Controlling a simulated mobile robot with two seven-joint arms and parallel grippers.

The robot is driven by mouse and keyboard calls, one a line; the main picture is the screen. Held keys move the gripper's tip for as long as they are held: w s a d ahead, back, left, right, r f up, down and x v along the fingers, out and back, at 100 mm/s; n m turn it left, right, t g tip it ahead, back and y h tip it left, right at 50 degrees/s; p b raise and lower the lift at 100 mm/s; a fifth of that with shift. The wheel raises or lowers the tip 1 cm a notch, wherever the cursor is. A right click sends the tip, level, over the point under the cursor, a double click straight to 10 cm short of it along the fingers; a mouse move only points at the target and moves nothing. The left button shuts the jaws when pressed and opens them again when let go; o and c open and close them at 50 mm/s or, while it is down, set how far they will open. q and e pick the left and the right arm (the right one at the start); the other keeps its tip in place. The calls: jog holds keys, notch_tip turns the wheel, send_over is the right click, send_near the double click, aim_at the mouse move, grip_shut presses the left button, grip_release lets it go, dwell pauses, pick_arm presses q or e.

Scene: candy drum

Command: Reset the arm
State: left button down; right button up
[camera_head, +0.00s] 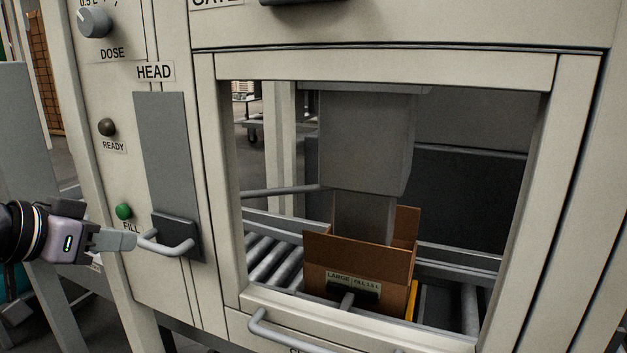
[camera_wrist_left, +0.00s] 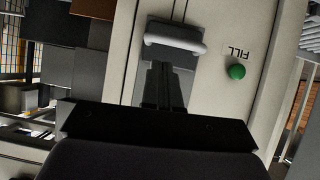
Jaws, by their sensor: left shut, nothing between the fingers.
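My left gripper (camera_head: 128,240) comes in from the left in the head view. It is shut and empty, with its fingertips close to the grey handle (camera_head: 168,246) at the bottom of the HEAD slot (camera_head: 165,150). Touching or apart is hard to tell there. In the left wrist view the shut fingers (camera_wrist_left: 163,90) point at the handle (camera_wrist_left: 175,41), which lies just past their tips. The green FILL button (camera_head: 124,211) is above the gripper; it also shows in the left wrist view (camera_wrist_left: 236,72). My right gripper is not in view.
An open cardboard box (camera_head: 317,262) labelled LARGE stands on the roller conveyor (camera_head: 277,261) under a grey chute (camera_head: 365,140), inside the machine window. A dark READY lamp (camera_head: 107,127) and a DOSE knob (camera_head: 95,22) are on the panel. Another bar handle (camera_head: 285,335) is below the window.

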pick_arm(q)
jog(key=d+f+n, duration=0.1)
jog(key=d+f, duration=0.2)
jog(key=f, duration=0.9)
jog(key=d+f, duration=0.3)
jog(key=f, duration=0.9)
jog(key=s+d+f+y, duration=0.1)
jog(key=s+d+f, duration=0.1)
jog(key=s+f, duration=0.6)
jog(key=s+d+f+y, duration=0.1)
jog(key=s+d+f, duration=0.2)
jog(key=s+f, duration=0.6)
jog(key=shift+s+p, duration=0.4)
jog(key=shift+s, duration=0.4)
